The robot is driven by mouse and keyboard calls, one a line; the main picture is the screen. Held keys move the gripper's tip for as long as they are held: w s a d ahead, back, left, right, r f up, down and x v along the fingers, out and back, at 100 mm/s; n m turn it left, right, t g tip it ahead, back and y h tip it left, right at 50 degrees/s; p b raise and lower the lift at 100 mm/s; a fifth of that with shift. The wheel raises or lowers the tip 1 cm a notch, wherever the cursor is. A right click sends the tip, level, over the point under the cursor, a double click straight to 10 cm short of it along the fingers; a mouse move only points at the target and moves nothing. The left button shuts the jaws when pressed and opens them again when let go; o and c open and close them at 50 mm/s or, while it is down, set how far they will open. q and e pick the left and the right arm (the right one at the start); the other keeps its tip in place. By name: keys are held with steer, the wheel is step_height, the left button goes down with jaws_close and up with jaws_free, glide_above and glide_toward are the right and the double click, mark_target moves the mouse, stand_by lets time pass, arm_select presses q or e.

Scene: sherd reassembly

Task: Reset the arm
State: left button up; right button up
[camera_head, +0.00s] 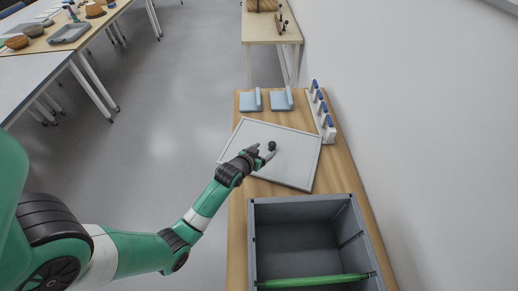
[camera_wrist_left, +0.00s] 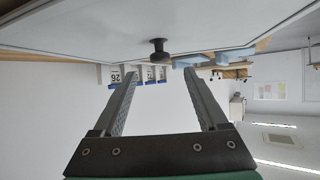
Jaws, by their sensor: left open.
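My left gripper (camera_head: 264,156) is over the grey-white tray (camera_head: 300,170) on the wooden bench. Its fingers are apart. A small dark knob-shaped piece (camera_head: 272,146) is on the tray, close to the fingertips. In the left wrist view, which is upside down, the dark piece (camera_wrist_left: 158,50) shows beyond the open fingers (camera_wrist_left: 160,80), under the tray surface (camera_wrist_left: 90,25) that fills the top. Nothing is between the fingers. My right gripper is not seen.
A grey open bin (camera_head: 253,235) with a green bar (camera_head: 312,281) across it stands at the front of the bench. Two pale blue stands (camera_head: 281,101) and a white rack with blue-topped items (camera_head: 326,127) are behind the tray. A wall is at right; open floor is at left.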

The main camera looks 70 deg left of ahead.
arm_select(q)
steer(key=p+v, duration=0.1)
steer(key=v, duration=0.3)
steer(key=shift+s+d+r, duration=0.15)
steer(key=shift+s+r, duration=0.05)
steer(key=shift+s+d, duration=0.15)
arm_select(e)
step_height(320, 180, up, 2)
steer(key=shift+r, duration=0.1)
